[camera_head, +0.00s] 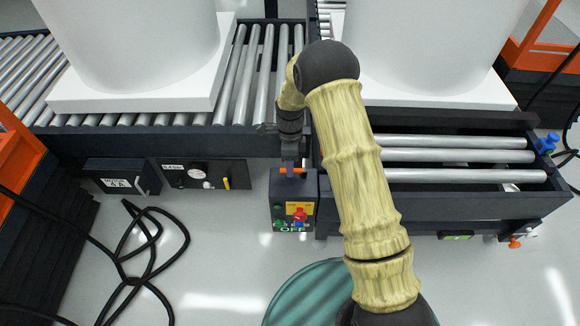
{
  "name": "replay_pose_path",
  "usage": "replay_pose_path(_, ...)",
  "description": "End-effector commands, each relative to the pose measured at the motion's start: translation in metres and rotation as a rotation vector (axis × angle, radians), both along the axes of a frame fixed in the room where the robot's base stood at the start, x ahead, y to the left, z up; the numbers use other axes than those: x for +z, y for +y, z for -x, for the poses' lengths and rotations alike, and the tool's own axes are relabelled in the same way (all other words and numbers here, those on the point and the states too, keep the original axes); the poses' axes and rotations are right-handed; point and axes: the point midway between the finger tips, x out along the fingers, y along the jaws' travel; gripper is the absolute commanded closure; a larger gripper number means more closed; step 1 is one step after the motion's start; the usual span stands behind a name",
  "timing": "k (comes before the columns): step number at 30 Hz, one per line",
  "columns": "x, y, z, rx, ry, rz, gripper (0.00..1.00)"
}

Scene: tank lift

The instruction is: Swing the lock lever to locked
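My arm reaches up the middle of the picture, bends over at the top and points its end downward. My gripper (291,163) is just above a dark control box (309,187) at the end of the left conveyor. It is small, and I cannot tell whether its fingers are open. A small orange piece (292,171) shows right at the fingertips; I cannot tell whether they touch it or whether it is the lock lever. Other possible levers are a yellow handle (226,183) on the left panel and an orange handle (514,242) at the lower right. No lever label is readable.
White tanks stand on the left (135,40) and right (425,35) roller conveyors. A blue knob (548,143) is far right. Black cables (135,250) lie on the floor at left.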

Motion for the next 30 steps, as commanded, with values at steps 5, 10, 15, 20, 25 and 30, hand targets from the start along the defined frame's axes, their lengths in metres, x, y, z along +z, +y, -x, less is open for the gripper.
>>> replay_pose_path(5,-0.0057,-0.0001,0.0009,0.0,-0.001,0.0,0.62)
replay_pose_path(10,-0.0053,-0.0002,0.0009,0.0,-0.001,0.0,0.62)
replay_pose_path(15,-0.0052,-0.0002,0.0009,0.0,-0.001,0.0,0.94)
replay_pose_path(20,-0.0052,-0.0002,0.0007,0.0,-0.001,0.0,1.0)
replay_pose_path(25,-0.0049,0.001,0.0011,0.005,-0.001,0.0,1.0)
replay_pose_path(30,-0.0042,0.0047,0.0026,0.029,-0.002,-0.001,1.0)
